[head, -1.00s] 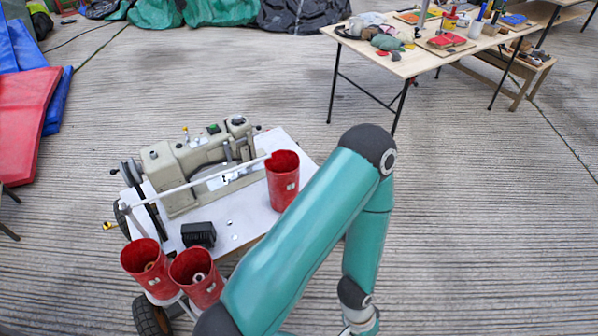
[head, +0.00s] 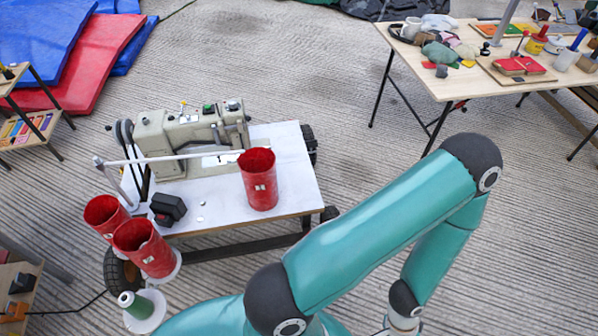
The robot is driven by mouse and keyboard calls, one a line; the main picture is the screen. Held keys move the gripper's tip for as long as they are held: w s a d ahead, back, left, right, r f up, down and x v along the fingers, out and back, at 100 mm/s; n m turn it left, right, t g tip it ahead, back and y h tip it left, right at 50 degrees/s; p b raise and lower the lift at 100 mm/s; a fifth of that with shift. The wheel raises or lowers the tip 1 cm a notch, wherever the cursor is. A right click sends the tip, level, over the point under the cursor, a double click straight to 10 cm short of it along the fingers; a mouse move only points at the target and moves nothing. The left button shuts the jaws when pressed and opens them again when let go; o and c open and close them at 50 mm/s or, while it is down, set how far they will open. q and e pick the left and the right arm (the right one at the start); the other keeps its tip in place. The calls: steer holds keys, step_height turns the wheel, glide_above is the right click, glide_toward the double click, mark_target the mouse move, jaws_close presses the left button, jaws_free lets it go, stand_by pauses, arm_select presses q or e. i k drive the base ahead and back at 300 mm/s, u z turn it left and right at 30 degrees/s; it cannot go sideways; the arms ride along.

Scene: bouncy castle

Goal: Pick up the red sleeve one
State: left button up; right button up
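Three red sleeves are in the head view. One red sleeve (head: 263,190) stands upright on the white top of the sewing machine table, near its right part. Two more, a left red sleeve (head: 103,217) and a front red sleeve (head: 146,252), stand slightly tilted at the table's front left corner, close together. The front one sits on a white round holder. My teal arm crosses the lower right of the view and its wrist leaves at the bottom edge. Neither gripper is in view.
A beige sewing machine (head: 190,135) stands on the wheeled white table (head: 285,160) behind the red sleeves. A wooden table (head: 455,75) with tools stands at the upper right. The floor between is clear.

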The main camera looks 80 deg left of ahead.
mark_target(257, 166)
steer(key=z, duration=0.3)
steer(key=i, duration=0.65)
steer(key=u, duration=1.2)
steer(key=i, duration=0.2)
steer(key=u, duration=2.85)
steer(key=k, duration=0.5)
steer(key=u, duration=0.2)
steer(key=i, duration=1.55)
steer(key=z, duration=0.3)
